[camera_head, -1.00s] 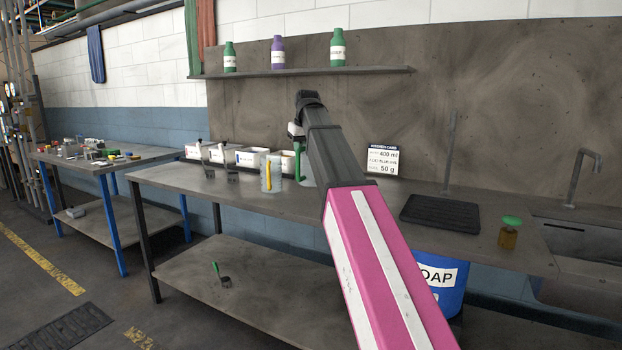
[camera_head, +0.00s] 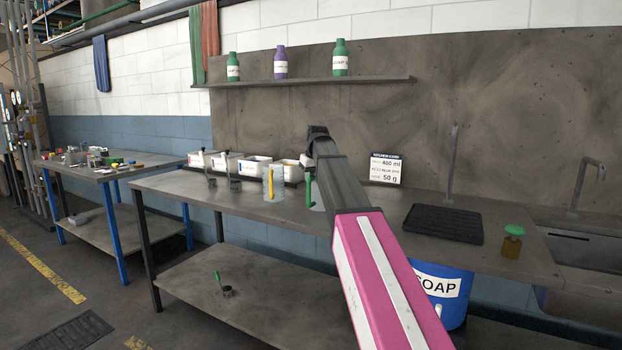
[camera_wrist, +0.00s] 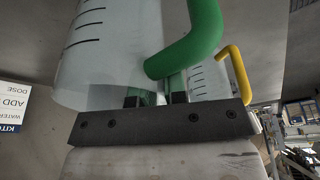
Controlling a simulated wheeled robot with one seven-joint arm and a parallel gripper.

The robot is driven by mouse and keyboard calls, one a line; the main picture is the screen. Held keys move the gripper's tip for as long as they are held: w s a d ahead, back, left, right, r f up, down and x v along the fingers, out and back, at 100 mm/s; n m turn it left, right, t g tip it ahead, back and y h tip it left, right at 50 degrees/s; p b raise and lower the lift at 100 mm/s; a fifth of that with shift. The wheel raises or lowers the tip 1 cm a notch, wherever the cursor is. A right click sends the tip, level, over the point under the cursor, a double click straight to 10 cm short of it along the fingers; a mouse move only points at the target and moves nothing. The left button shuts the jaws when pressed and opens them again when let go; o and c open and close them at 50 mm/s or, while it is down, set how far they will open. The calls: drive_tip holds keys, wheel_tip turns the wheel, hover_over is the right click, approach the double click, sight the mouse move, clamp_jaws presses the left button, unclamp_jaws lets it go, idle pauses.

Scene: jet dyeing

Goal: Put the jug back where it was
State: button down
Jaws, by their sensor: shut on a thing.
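A clear graduated jug with a green handle (camera_wrist: 195,40) fills much of the wrist view, upside down in that picture. My gripper (camera_wrist: 155,98) is shut on this green-handled jug. In the head view its green handle (camera_head: 308,188) shows over the counter, left of my arm, which hides most of the jug and my gripper. I cannot tell whether the jug's base touches the counter. A second clear jug with a yellow handle (camera_head: 271,184) stands on the counter just left of it; its yellow handle (camera_wrist: 236,75) also shows in the wrist view.
White bins (camera_head: 255,168) line the counter's back, with dark scoops (camera_head: 235,183) in front. A sign (camera_head: 386,168) leans on the wall. A black mat (camera_head: 443,223), a green-lidded jar (camera_head: 512,241) and a sink (camera_head: 590,250) are right. A shelf (camera_head: 310,79) with bottles hangs above.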

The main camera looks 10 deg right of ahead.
drive_tip(key=c, duration=1.2)
unclamp_jaws()
drive_tip(key=shift+o, duration=0.2)
drive_tip(key=v, duration=1.2)
